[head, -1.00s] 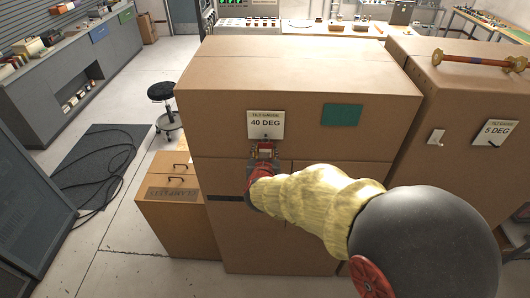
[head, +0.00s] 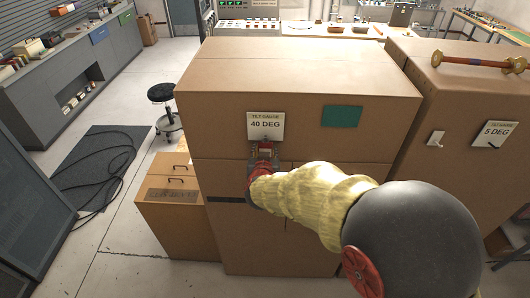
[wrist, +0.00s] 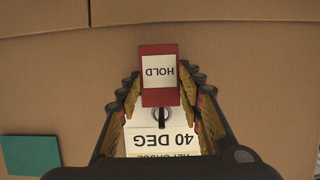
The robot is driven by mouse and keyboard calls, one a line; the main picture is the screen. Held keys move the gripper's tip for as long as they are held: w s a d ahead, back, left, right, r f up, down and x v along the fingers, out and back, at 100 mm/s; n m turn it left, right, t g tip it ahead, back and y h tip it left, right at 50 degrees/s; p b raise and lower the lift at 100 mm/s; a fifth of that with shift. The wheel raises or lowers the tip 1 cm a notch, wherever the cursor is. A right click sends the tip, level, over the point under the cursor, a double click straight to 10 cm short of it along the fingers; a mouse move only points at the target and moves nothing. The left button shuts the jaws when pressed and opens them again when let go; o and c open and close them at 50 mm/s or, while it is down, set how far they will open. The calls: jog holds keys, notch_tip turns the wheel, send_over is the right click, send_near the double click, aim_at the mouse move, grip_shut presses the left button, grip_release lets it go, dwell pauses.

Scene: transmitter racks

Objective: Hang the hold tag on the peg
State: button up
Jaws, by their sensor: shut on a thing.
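The hold tag (wrist: 159,92) is a small red block with a white label reading HOLD, upside down in the wrist view. My gripper (wrist: 160,92) is shut on it, with fingers on both sides. In the head view, my gripper (head: 264,153) is at the front of the large carton, just below the 40 DEG card (head: 266,122). A dark ring-like piece (wrist: 162,115) shows between tag and card; I cannot tell which it belongs to. A small white plate with a projecting piece (head: 436,138), possibly the peg, is on the right carton.
The large brown carton (head: 300,75) fills the space ahead, with a green patch (head: 342,117) on its face. The right carton (head: 470,95) carries a 5 DEG card (head: 496,133) and a rod on top (head: 480,62). A stool (head: 161,94) and open floor are left.

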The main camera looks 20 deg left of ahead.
dwell(0.3)
jog(key=o, duration=1.2)
